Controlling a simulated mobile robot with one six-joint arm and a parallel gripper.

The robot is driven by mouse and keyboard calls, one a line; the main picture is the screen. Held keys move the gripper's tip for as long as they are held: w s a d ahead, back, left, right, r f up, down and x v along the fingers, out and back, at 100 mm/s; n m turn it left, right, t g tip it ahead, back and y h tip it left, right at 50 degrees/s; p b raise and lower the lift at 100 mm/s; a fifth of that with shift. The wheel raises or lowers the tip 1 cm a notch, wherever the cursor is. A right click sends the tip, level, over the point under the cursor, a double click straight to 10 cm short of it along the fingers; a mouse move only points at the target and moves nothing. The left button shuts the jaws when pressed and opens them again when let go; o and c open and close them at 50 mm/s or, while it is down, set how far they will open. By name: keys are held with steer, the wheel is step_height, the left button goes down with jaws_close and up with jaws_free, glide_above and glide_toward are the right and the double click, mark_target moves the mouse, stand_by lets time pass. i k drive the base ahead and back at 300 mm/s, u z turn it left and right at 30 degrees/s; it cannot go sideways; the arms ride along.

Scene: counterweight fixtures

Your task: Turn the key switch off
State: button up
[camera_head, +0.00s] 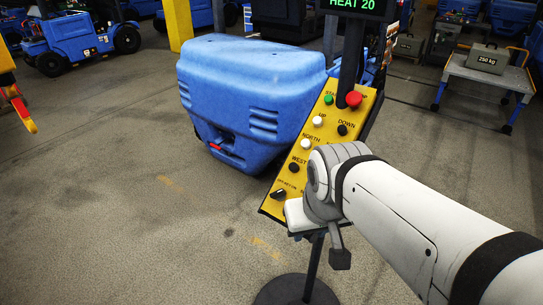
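The yellow control panel (325,126) stands tilted on a dark post, with several labelled buttons. The key switch (279,194) is a small black knob at the panel's lower left, beside small lettering too small to read fully. Its exact turn position is unclear. My gripper (297,214) is at the panel's lower edge, just below and right of the key switch. My wrist covers the panel's lower right part. The fingertips do not show clearly, and I cannot tell whether they touch the knob.
A big blue counterweight (245,90) stands behind and left of the panel. The panel's round black base (296,291) is on the floor below. A grey cart (488,72) with a 250 kg weight (487,58) is at upper right.

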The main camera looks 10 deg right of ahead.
mark_target(280, 195)
steer(key=z, duration=0.6)
steer(key=k, duration=1.4)
steer(key=u, duration=0.7)
steer(key=i, duration=1)
